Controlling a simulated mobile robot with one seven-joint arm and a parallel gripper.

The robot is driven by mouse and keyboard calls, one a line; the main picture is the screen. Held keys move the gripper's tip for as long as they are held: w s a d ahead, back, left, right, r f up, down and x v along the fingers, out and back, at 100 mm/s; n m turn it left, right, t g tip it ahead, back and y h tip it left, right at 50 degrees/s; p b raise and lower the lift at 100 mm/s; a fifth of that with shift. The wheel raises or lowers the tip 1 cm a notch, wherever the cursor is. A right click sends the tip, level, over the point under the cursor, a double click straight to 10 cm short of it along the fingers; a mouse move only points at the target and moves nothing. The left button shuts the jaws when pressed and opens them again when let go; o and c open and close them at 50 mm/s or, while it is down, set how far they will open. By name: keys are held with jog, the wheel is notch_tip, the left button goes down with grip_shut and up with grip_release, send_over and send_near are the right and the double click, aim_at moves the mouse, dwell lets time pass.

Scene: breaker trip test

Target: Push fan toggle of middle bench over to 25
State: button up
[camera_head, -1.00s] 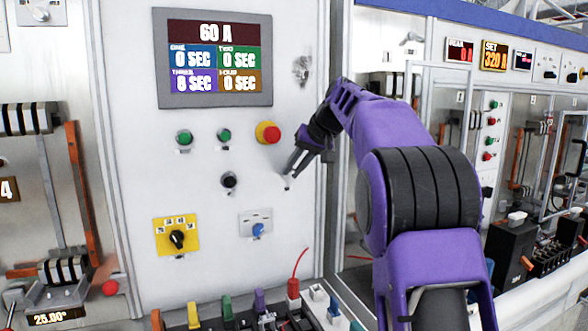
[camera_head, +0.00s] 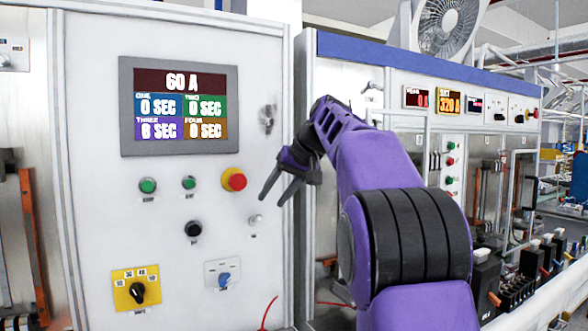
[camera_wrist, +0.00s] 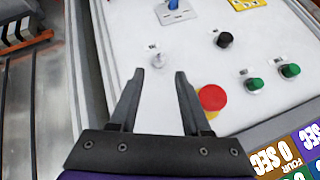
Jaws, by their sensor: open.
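The white panel (camera_head: 90,230) of the bench in front of me carries a small silver toggle (camera_head: 256,219), below and right of the red mushroom button. Its label is too small to read, so I cannot confirm it is the fan toggle. My gripper (camera_head: 272,200) is open and empty, its fingers pointing down-left, above and right of that toggle in the head view. In the wrist view the toggle (camera_wrist: 158,60) appears between and just beyond the fingertips of my gripper (camera_wrist: 160,74). I see no contact.
A red mushroom button (camera_head: 234,180) is close to my fingers. Two green buttons (camera_head: 148,186), a black knob (camera_head: 193,229), a blue rotary switch (camera_head: 224,279) and a yellow selector (camera_head: 136,289) share the panel. A display (camera_head: 182,106) reads 60 A.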

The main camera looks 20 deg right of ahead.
jog(key=v, duration=1)
jog(key=shift+f, duration=0.1)
